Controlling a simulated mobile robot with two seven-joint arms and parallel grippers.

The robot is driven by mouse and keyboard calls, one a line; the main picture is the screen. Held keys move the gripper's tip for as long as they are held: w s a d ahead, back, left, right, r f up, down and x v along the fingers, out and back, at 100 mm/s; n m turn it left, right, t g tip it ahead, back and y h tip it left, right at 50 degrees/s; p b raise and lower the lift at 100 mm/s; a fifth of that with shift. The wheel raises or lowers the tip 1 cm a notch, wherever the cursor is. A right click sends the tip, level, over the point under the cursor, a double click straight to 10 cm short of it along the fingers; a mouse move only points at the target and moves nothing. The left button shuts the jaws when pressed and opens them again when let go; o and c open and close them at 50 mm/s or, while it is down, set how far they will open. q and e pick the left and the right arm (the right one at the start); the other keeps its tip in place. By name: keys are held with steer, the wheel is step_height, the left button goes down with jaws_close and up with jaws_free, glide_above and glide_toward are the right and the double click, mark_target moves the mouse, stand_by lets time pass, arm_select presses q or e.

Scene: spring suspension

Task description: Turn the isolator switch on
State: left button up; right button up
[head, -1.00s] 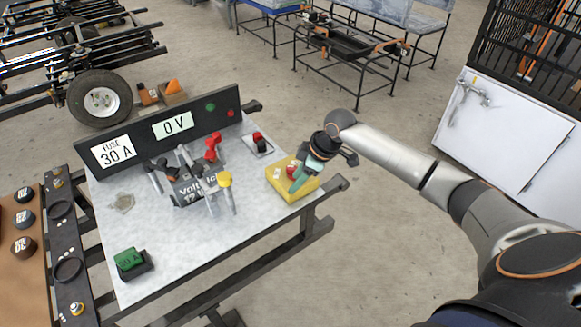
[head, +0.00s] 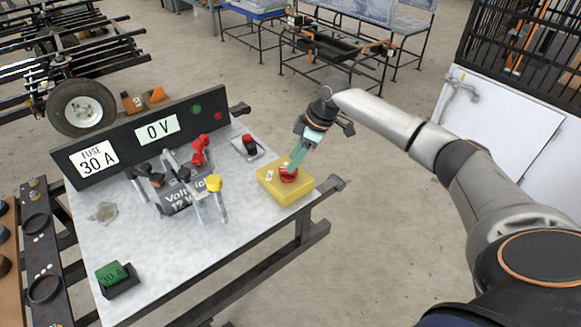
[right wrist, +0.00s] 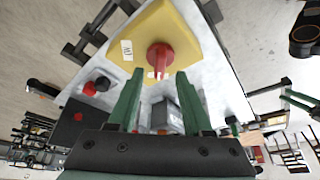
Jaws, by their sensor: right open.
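The isolator switch is a yellow box (head: 284,191) with a red knob (head: 289,174), at the right corner of the bench top. In the right wrist view, the yellow box (right wrist: 188,22) fills the top and the red knob (right wrist: 160,58) lies just beyond the fingertips, in line with the gap. My right gripper (head: 293,168) is at the knob from above, with green fingers. It is open in the right wrist view (right wrist: 159,74); contact with the knob cannot be told. Green finger-like shapes (right wrist: 300,99) at that view's right edge may be my left gripper.
The bench top (head: 150,245) also holds a battery (head: 178,200) with clamps and posts, a red-and-black switch (head: 249,145) and a green fuse (head: 112,273). A black panel at the back has a display (head: 157,129) reading 0 V. Floor right of the bench is clear.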

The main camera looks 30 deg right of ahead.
steer(key=shift+x, duration=1.55)
steer(key=shift+w, duration=0.1)
jaws_close()
